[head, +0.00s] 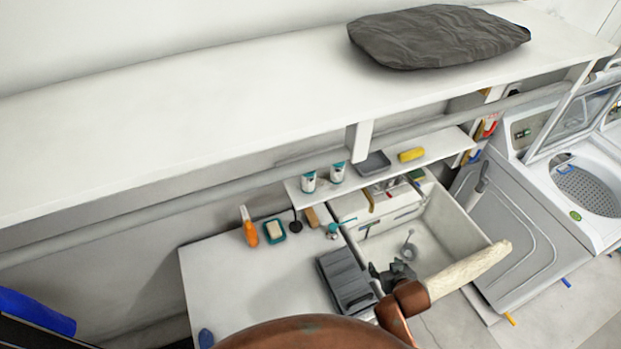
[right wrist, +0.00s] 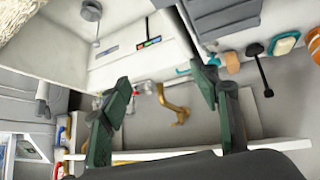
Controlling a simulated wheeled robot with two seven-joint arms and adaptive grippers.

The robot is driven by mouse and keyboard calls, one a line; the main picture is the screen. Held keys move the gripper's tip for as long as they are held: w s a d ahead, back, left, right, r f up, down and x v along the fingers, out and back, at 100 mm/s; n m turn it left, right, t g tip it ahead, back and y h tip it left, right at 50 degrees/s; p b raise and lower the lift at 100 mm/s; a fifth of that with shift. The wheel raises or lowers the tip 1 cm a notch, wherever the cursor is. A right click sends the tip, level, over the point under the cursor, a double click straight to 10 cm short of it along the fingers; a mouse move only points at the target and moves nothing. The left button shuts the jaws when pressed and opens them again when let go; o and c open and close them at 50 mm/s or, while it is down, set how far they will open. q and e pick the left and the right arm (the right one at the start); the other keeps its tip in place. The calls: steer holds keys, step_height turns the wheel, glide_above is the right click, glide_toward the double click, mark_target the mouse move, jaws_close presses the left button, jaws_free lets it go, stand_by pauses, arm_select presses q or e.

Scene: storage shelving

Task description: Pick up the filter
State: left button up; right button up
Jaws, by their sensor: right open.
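A small grey round piece with a thin stem (head: 408,250) lies in the white sink basin (head: 452,248) and looks like the filter, though it is too small to be sure. It also shows at the top left of the right wrist view (right wrist: 91,10). My right gripper (head: 393,276) is over the near-left part of the basin, apart from that piece. In the right wrist view its green fingers (right wrist: 164,84) are spread and empty, with the brass tap (right wrist: 177,106) seen between them. My left gripper is not in view.
A grey ribbed box (head: 345,278) lies on the counter left of the sink. An orange bottle (head: 248,228) and soap dish (head: 273,231) stand behind it. A small shelf (head: 440,147) and a long upper shelf (head: 200,125) overhang. A washing machine (head: 590,185) stands right.

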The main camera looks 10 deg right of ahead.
steer(key=w+a+r+n+t+y, duration=0.1)
steer(key=w+a+r+t, duration=0.25)
steer(key=w, duration=0.45)
steer(key=w+a+r+t+y, duration=0.1)
steer(key=w+a+r+t, duration=0.15)
steer(key=w+r, duration=0.35)
steer(key=n+t+y, duration=0.3)
steer(key=y, duration=0.3)
glide_toward(312, 184)
steer(key=x, duration=0.5)
steer(key=shift+w+d, duration=0.15)
steer(key=shift+w, duration=0.05)
steer(key=x, duration=0.3)
steer(key=p+x, duration=0.1)
steer(key=x, duration=0.3)
steer(key=shift+w+a+f, duration=0.2)
steer(key=shift+a+f, duration=0.05)
steer(key=shift+s, duration=0.1)
steer(key=c, duration=1.3)
steer(key=shift+c, duration=0.4)
steer(key=shift+r, duration=0.15)
